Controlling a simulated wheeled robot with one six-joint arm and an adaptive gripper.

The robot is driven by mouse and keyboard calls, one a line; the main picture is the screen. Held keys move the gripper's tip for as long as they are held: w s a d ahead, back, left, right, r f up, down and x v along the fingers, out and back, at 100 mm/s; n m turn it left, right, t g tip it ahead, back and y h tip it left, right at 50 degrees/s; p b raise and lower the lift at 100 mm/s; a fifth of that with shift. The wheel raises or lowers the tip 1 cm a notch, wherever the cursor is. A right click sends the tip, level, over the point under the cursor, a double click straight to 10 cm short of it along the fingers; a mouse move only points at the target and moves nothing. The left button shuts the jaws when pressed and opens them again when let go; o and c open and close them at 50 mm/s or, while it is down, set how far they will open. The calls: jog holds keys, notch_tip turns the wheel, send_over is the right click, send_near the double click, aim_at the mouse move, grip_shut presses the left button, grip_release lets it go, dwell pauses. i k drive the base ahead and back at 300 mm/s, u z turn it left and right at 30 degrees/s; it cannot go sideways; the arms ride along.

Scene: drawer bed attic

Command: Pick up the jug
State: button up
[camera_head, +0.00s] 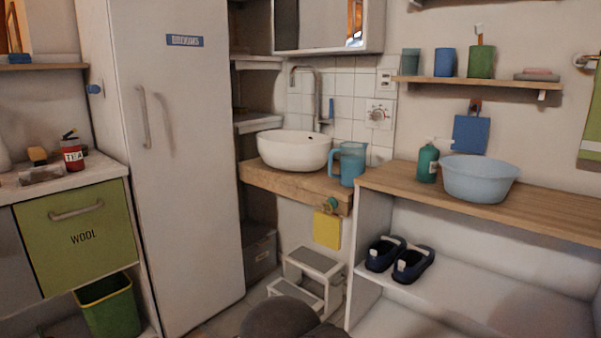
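The jug (352,165) is blue and see-through, with a handle on its left side. It stands upright at the right end of the wooden washstand top (285,182), just right of the white round basin (294,151). My gripper is not in view, and nothing is seen touching the jug.
A wooden bench top (550,208) to the right holds a green soap bottle (428,163) and a light blue tub (479,179). A tap (317,95) rises behind the basin. Below are a step stool (313,272) and dark slippers (400,258). A tall white cabinet (185,200) stands left.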

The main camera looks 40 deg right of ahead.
aim_at(352, 155)
jog(key=u, duration=0.35)
jog(key=i, duration=1.7)
jog(key=z, duration=0.7)
